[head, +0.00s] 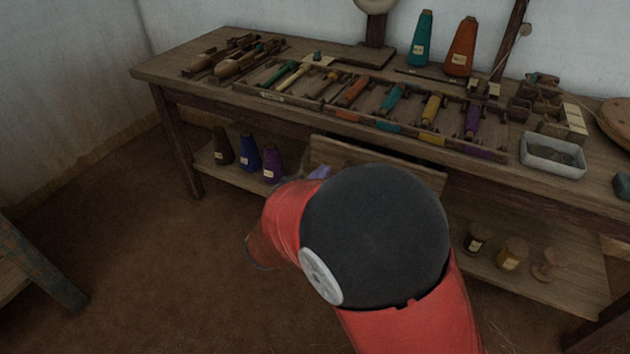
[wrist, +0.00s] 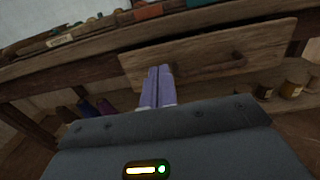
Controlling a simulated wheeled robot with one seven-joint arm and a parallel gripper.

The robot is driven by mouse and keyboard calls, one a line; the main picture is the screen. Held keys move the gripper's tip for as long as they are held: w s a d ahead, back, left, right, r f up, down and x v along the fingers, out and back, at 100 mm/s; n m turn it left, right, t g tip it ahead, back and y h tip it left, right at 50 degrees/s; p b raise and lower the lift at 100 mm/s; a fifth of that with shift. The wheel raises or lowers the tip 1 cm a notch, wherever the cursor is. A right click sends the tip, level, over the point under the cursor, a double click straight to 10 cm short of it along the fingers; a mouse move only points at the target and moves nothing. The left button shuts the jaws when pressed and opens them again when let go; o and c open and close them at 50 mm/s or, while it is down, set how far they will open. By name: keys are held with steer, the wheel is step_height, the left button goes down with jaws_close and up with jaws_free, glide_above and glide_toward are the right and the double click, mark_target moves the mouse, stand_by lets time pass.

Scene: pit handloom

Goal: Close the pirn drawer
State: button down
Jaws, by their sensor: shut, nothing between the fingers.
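The pirn drawer (head: 340,152) is a wooden drawer under the bench top. It stands partly out, with a dark gap showing behind its front's top edge at the right. In the head view my arm hides most of the gripper and the drawer's lower front.
The bench (head: 225,98) carries trays of coloured pirns, shuttles, two cones and a grey metal tray (head: 553,157). Its lower shelf (head: 570,293) holds dark cones (head: 248,155) at left and spools (head: 512,254) at right. Floor left of my arm is clear.

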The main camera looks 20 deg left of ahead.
mark_target(342, 147)
steer(key=w, duration=0.8)
steer(key=shift+w+d, duration=0.1)
steer(key=shift+d, duration=0.2)
